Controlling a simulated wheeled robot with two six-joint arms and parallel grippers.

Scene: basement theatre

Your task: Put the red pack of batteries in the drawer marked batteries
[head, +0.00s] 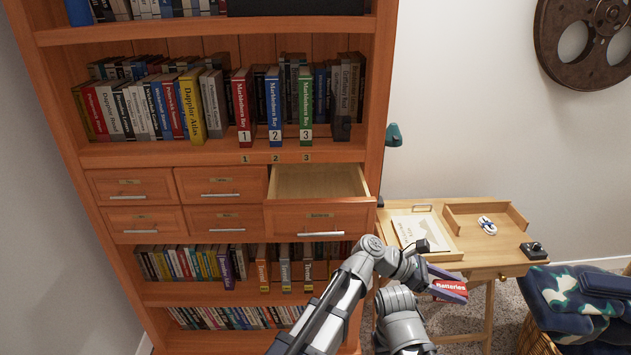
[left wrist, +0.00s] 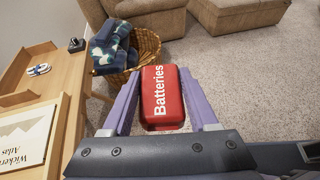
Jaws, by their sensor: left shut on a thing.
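My left gripper (head: 450,284) is shut on the red pack of batteries (head: 448,290), which it holds in front of the desk, right of the bookcase. In the left wrist view the pack (left wrist: 164,97), lettered "Batteries", sits between the two purple fingers (left wrist: 162,106). One drawer (head: 320,216) at the right of the bookcase's drawer block is pulled open, and its inside looks empty. The small label on its front is too blurred to read for sure. The pack is below and to the right of this drawer, apart from it. My right gripper is not in view.
Several shut drawers (head: 131,187) are left of the open one. The wooden desk (head: 480,246) holds a framed atlas picture, a tray (head: 522,222) and a small dark object (head: 534,250). A wicker basket (left wrist: 147,48) with cloth stands beyond it.

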